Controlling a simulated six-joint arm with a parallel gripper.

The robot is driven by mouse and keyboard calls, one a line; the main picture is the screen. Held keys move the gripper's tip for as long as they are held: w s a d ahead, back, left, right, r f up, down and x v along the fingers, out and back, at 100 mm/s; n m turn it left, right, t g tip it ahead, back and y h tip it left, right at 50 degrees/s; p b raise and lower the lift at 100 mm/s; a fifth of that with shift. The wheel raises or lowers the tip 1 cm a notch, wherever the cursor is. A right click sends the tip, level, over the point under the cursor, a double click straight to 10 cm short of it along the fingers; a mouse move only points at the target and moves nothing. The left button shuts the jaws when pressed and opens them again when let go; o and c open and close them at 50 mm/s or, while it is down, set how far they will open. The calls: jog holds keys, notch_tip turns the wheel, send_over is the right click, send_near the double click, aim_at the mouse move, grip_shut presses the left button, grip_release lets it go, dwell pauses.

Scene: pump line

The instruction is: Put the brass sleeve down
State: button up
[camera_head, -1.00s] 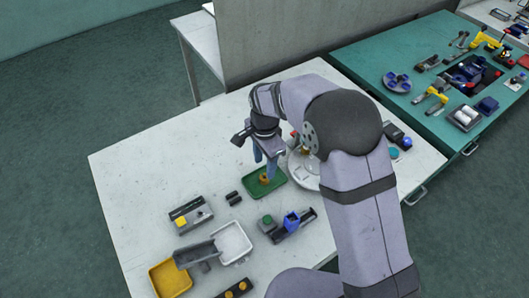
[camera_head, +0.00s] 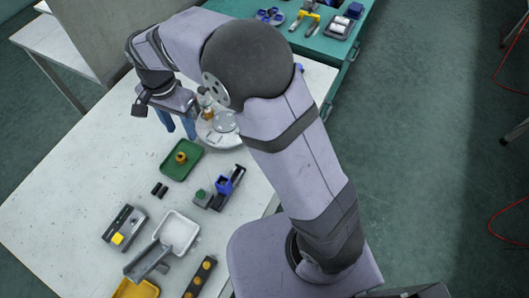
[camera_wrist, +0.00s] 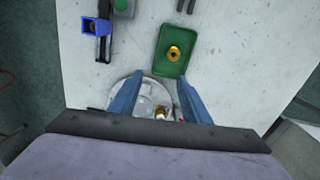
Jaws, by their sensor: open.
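The brass sleeve (camera_head: 181,157) rests inside the green tray (camera_head: 187,173) on the white table. In the wrist view the sleeve (camera_wrist: 174,53) shows its round opening near the middle of the tray (camera_wrist: 163,68). My gripper (camera_head: 178,133) is open and empty, above the table on the far side of the tray, apart from the sleeve. In the wrist view its two blue fingers (camera_wrist: 155,98) are spread wide, with nothing between them.
A round pale plate (camera_head: 208,140) with a clear dome and small brass parts stands right of my gripper. A blue-and-black fixture (camera_head: 225,185), two black pieces (camera_head: 159,190), a grey device (camera_head: 124,228) and a white tray (camera_head: 192,239) lie nearer. Bare table lies left.

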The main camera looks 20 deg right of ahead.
jog(key=s+d+f+n, duration=0.1)
jog(key=s+d+n, duration=0.3)
jog(key=s+d, duration=0.4)
jog(key=s+d+f+n, duration=0.1)
jog(key=s+d+n, duration=0.3)
jog(key=s+d, duration=0.4)
jog(key=d, duration=0.6)
jog(key=shift+s+f, duration=0.3)
jog(key=shift+s, duration=0.1)
jog(key=shift+a, duration=0.1)
